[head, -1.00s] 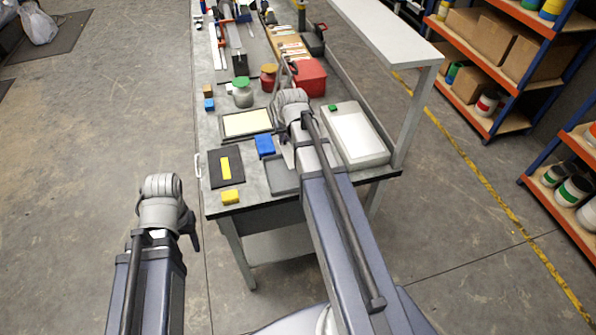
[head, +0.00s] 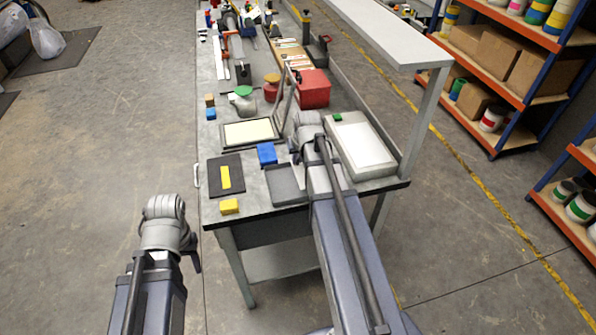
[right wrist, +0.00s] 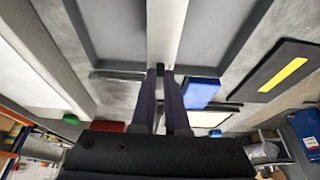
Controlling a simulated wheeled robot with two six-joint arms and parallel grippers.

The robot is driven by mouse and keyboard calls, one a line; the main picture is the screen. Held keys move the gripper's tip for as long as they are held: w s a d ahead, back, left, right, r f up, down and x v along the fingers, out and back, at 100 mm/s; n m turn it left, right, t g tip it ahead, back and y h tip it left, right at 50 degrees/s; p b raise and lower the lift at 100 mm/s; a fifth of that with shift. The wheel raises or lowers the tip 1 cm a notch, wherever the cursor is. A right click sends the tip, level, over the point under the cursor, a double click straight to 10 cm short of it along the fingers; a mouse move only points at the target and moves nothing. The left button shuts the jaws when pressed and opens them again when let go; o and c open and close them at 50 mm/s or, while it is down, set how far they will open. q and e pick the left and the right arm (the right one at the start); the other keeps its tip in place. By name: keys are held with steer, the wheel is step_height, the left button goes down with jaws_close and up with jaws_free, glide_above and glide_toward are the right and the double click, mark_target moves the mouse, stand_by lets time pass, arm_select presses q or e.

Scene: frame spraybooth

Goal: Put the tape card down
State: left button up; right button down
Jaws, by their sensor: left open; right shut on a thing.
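My right gripper (head: 297,157) is over the near part of the bench, beside the dark grey tray (head: 284,198). In the right wrist view its fingers (right wrist: 165,72) are shut on a narrow pale strip (right wrist: 168,28), which looks like the tape card seen edge-on. The strip stands in front of the grey tray floor (right wrist: 112,35); whether it touches the tray is unclear. In the head view the card is hidden by my right wrist. My left gripper (head: 195,262) is open and empty, off the bench's left side above the floor.
A blue block (head: 267,153) stands behind the tray. A black mat with a yellow strip (head: 225,178) and a yellow block (head: 230,206) lie to the left. A pale-topped case (head: 357,145) is on the right. A red box (head: 314,88) is farther back.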

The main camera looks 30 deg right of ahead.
mark_target(298, 166)
step_height(298, 166, down, 4)
steer(key=b, duration=0.3)
steer(key=shift+r+b, duration=0.2)
steer(key=shift+b, duration=0.15)
steer(key=shift+f, duration=0.15)
steer(key=c, duration=0.9)
jaws_free()
steer(key=shift+r, duration=0.2)
steer(key=p+v, duration=1.1)
steer(key=v, duration=0.1)
steer(key=shift+a, duration=0.1)
